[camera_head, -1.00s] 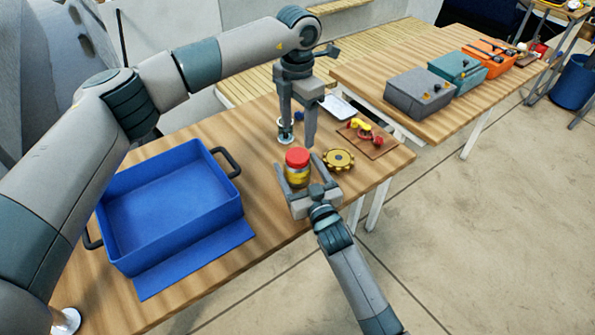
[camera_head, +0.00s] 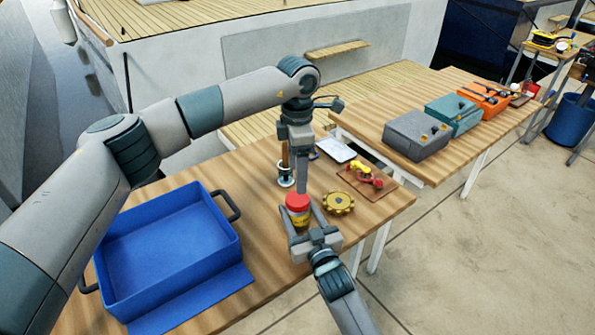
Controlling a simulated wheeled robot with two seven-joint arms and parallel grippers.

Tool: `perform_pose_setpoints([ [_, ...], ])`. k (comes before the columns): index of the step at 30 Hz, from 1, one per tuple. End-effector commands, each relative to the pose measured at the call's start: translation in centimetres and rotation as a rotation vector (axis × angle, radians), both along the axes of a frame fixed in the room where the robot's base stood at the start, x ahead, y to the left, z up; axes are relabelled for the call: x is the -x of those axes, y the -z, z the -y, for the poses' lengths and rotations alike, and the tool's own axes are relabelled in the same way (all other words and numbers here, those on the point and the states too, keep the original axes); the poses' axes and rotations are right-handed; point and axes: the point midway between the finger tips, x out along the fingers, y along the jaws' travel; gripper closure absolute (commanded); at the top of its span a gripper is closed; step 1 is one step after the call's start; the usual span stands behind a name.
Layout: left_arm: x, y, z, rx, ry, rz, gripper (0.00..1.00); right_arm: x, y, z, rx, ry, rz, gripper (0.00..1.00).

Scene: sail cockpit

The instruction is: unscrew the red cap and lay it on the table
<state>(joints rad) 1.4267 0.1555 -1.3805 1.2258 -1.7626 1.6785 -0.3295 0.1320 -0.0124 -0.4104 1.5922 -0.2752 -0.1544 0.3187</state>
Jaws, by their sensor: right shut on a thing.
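The red cap (camera_head: 297,201) sits on top of a small yellow jar (camera_head: 299,220) that stands upright on the wooden table (camera_head: 180,318). My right gripper (camera_head: 300,212) is shut on the jar body from the near side, one finger on each side below the cap. My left gripper (camera_head: 303,190) points straight down from above, its fingertips just behind or over the cap. Its fingers line up in this view, so I cannot see the gap between them or whether they touch the cap.
A blue bin (camera_head: 170,244) fills the table's left part. A brass gear-like wheel (camera_head: 338,203) lies just right of the jar. Behind are a board with red and yellow parts (camera_head: 367,179), a white tray (camera_head: 336,149) and an upright brown-handled item (camera_head: 285,165).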

Motion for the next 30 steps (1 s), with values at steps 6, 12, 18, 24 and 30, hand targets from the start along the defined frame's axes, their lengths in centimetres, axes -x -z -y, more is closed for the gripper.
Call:
perform_pose_setpoints([
  [6,-0.01,0.0,-0.01,0.0,0.325,0.0,0.37,0.02,0.08,0.02,0.0,0.0,-0.001,1.0],
  [12,-0.02,0.01,-0.01,0.0,0.629,0.0,0.37,0.02,0.09,0.02,0.001,0.0,-0.002,1.0],
  [18,-0.01,0.01,-0.01,0.0,0.935,0.0,0.37,0.02,0.1,0.02,0.001,0.0,-0.002,1.0],
  [24,0.0,0.02,-0.01,0.0,1.24,0.0,0.37,0.02,0.11,0.02,0.001,0.0,-0.002,1.0],
  [30,0.0,0.01,-0.01,0.0,1.543,0.0,0.37,0.02,0.12,0.02,0.001,0.0,-0.002,1.0],
])
